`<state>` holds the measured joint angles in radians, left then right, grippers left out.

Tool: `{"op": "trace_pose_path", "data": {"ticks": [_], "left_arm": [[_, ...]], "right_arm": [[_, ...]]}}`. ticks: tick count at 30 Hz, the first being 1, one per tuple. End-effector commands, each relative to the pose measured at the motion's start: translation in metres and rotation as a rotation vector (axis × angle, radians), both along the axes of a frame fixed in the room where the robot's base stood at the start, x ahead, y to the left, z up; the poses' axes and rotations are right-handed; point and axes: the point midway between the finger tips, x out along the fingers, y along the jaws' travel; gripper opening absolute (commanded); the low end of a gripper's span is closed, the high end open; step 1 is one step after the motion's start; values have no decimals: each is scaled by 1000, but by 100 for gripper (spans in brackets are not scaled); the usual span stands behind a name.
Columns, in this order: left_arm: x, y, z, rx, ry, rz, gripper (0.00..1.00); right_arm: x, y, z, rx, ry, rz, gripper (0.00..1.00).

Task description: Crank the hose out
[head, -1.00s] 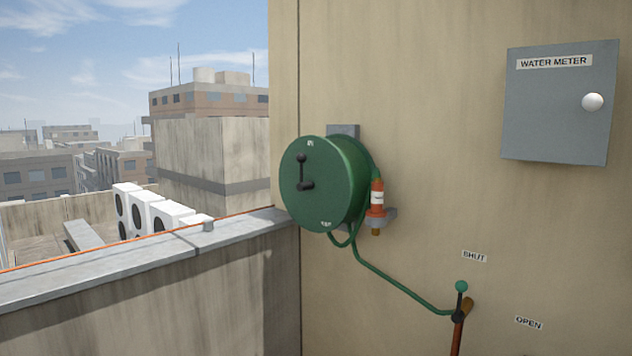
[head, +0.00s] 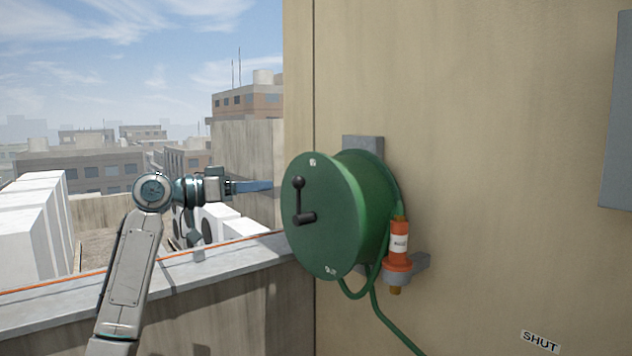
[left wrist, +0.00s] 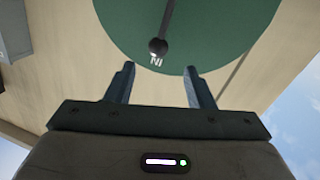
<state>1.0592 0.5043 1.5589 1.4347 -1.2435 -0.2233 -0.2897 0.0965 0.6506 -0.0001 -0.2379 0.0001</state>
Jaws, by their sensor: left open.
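A green hose reel (head: 335,225) is mounted on the wall. Its black crank (head: 300,202) points up on the reel's face, with a round knob (head: 298,182) at the top. The green hose (head: 385,325) hangs below the reel, and its orange nozzle (head: 399,242) sits in a grey bracket at the right. My left gripper (head: 268,186) is just left of the reel's face, level with the knob. In the left wrist view its two fingers (left wrist: 158,84) are open and empty. The knob (left wrist: 158,46) and an "IN" label (left wrist: 156,61) lie beyond the fingertips, apart from them. My right gripper is not in view.
A low parapet (head: 215,285) with an orange line along its top runs along the left, under my left arm. A grey box (head: 617,110) is on the wall at the right edge. A "SHUT" label (head: 539,342) is low on the wall.

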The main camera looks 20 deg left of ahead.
Motion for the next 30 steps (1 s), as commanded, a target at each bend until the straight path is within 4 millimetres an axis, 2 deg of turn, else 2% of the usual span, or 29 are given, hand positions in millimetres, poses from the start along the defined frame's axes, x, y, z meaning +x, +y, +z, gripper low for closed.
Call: {"op": "trace_pose_path", "data": {"ticks": [4,9,12,18,22,30], "left_arm": [[10,-13,3,-3,2,-5,48],[32,-39,4,-4,3,-5,48],[44,-53,4,-4,3,-5,48],[63,-73,2,-3,3,-1,48],[68,-79,0,-1,1,-1,48],[70,-81,-1,-1,1,0,48]], "right_arm": [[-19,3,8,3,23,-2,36],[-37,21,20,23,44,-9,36],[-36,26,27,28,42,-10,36],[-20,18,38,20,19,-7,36],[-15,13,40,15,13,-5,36],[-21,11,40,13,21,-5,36]]}}
